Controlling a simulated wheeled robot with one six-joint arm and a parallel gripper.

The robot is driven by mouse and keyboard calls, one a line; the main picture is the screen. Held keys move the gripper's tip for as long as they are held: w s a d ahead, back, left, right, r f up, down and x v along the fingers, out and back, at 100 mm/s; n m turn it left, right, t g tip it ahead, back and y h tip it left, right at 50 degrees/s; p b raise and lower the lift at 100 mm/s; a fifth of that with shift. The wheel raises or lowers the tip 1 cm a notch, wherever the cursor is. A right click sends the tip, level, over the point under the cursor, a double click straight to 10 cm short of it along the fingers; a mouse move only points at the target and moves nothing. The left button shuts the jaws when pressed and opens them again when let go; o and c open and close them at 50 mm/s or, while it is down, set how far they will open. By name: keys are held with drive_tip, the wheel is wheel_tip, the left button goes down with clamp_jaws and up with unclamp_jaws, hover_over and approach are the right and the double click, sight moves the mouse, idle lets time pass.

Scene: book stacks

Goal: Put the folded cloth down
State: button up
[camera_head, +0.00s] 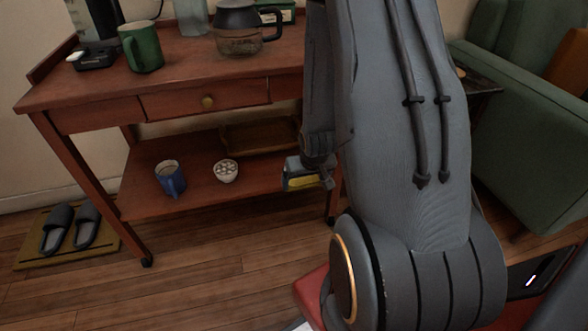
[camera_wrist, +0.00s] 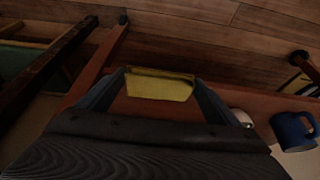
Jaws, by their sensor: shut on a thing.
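A folded yellow cloth (camera_wrist: 160,86) is pinched between the two fingers of my gripper (camera_wrist: 158,92) in the wrist view. In the head view the cloth (camera_head: 301,182) shows as a yellow strip at my gripper (camera_head: 308,174). My gripper is at the right end of the cart's lower shelf (camera_head: 205,197), around the height of that shelf. I cannot tell whether the cloth touches the shelf. My arm hides the right part of the cart.
On the lower shelf are a blue mug (camera_head: 171,178), a small patterned bowl (camera_head: 226,171) and a brown tray (camera_head: 258,137). A green mug (camera_head: 143,48) and a coffee pot (camera_head: 238,30) stand on top. Slippers (camera_head: 70,229) lie at left. A green armchair (camera_head: 530,130) is at right.

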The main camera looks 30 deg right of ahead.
drive_tip(key=w+d, duration=0.1)
drive_tip(key=w, duration=0.2)
drive_tip(key=w+d, duration=0.1)
drive_tip(key=w, duration=0.3)
drive_tip(key=w+d+b, duration=0.1)
drive_tip(key=w, duration=0.2)
drive_tip(key=shift+w, duration=0.15)
drive_tip(key=shift+f+b, duration=1.2)
drive_tip(key=shift+f, duration=0.55)
drive_tip(key=shift+f, duration=0.15)
drive_tip(key=o, duration=0.9)
drive_tip(key=p+v, duration=0.6)
drive_tip(key=v, duration=0.6)
drive_tip(key=shift+a, duration=0.15)
